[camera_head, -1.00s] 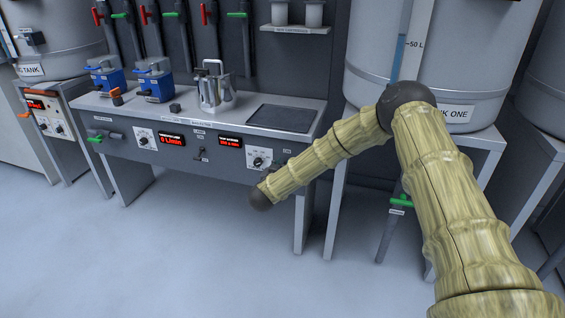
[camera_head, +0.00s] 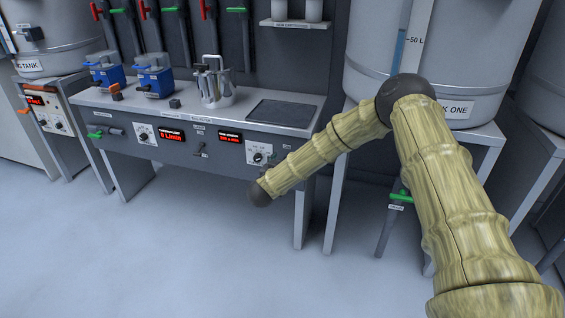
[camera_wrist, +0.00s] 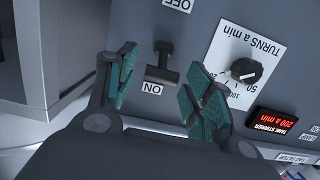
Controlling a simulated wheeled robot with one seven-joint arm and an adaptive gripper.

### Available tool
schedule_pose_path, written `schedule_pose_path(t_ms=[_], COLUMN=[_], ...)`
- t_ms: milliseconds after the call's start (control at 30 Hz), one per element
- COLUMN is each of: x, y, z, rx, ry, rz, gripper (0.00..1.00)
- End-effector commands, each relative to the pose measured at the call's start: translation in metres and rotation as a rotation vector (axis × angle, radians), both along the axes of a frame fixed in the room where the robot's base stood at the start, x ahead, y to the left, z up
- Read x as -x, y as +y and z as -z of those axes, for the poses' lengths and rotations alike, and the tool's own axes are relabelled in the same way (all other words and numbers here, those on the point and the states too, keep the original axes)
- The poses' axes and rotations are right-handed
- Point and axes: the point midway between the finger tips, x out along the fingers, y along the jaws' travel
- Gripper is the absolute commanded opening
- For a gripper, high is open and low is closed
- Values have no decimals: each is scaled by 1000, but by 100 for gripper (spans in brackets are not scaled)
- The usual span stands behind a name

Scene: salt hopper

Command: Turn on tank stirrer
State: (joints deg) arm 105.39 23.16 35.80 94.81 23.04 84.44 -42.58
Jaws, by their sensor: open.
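The tank stirrer switch (camera_wrist: 162,70) is a dark T-shaped lever on the grey console front, in the wrist view. Its ON label (camera_wrist: 152,88) and OFF label (camera_wrist: 178,4) read upside down there. The crossbar appears closer to ON in the picture, but I cannot tell its setting. My gripper (camera_wrist: 163,60) is open, with one green-padded finger on each side of the lever and gaps to both. The display (camera_wrist: 272,124) reads TANK STIRRER 200 a min; it also shows in the head view (camera_head: 230,140). There, my forearm hides my gripper and the switch.
The turns dial (camera_wrist: 240,72) sits just right of my right finger in the wrist view. In the head view, a metal jug (camera_head: 218,90) and blue units (camera_head: 153,80) stand on the console (camera_head: 180,108). A large tank (camera_head: 365,70) is right of it. The floor in front is clear.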

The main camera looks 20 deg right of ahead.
Motion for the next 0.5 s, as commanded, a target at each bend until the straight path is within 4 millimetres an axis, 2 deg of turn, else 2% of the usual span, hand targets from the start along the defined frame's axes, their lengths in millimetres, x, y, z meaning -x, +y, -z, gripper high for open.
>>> schedule_pose_path(t_ms=[167, 500], x=[18, 68], y=[14, 47], z=[-5, -13], rx=[0, 1], ry=[0, 1], rz=[-3, -3], gripper=[52, 52])
